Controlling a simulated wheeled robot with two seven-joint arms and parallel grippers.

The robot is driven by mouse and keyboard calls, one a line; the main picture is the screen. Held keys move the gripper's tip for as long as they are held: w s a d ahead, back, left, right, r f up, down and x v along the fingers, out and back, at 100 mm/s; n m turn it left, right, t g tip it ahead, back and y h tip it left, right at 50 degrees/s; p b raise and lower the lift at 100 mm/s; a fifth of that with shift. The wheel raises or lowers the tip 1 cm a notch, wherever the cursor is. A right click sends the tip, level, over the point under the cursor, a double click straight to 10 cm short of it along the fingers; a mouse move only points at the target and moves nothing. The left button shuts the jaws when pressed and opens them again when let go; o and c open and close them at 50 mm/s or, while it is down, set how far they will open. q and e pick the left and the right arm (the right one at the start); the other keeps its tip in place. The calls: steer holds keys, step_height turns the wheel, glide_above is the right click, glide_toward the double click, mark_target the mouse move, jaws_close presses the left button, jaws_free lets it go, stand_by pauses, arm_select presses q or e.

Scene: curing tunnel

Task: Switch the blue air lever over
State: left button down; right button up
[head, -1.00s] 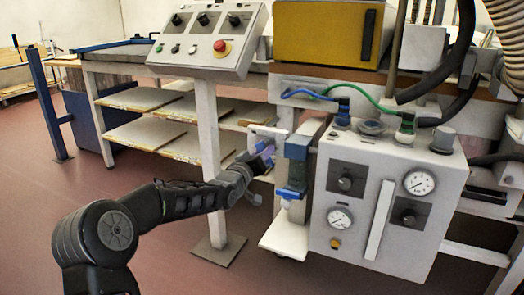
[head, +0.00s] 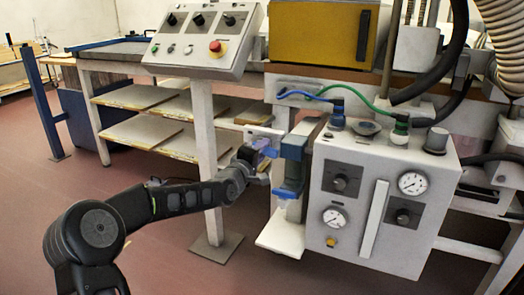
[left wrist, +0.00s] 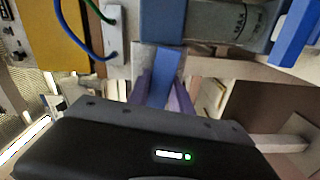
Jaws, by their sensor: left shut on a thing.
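The blue air lever (head: 271,152) sticks out to the left from the upper part of the grey air filter unit (head: 292,150). In the left wrist view the lever (left wrist: 166,68) is a flat blue bar running in between the fingers. My left gripper (head: 263,154) is shut on the lever, with purplish fingers on either side of it, also seen in the left wrist view (left wrist: 158,92). The fingers partly hide the lever in the head view. My right gripper is not in view.
A white valve box (head: 380,205) with gauges and knobs stands just right of the filter unit. A control panel (head: 205,38) on a white post (head: 205,150) is at upper left. A white bracket (head: 281,236) juts out below. Open floor lies at the left.

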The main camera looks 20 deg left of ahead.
arm_select(q)
steer(key=shift+r+n, duration=0.1)
steer(key=shift+n, duration=0.8)
steer(key=c, duration=1.2)
jaws_free()
steer(key=shift+o, duration=0.2)
steer(key=shift+s, duration=0.15)
steer(key=s+p, duration=0.2)
steer(key=s, duration=0.5)
steer(key=shift+s, duration=0.25)
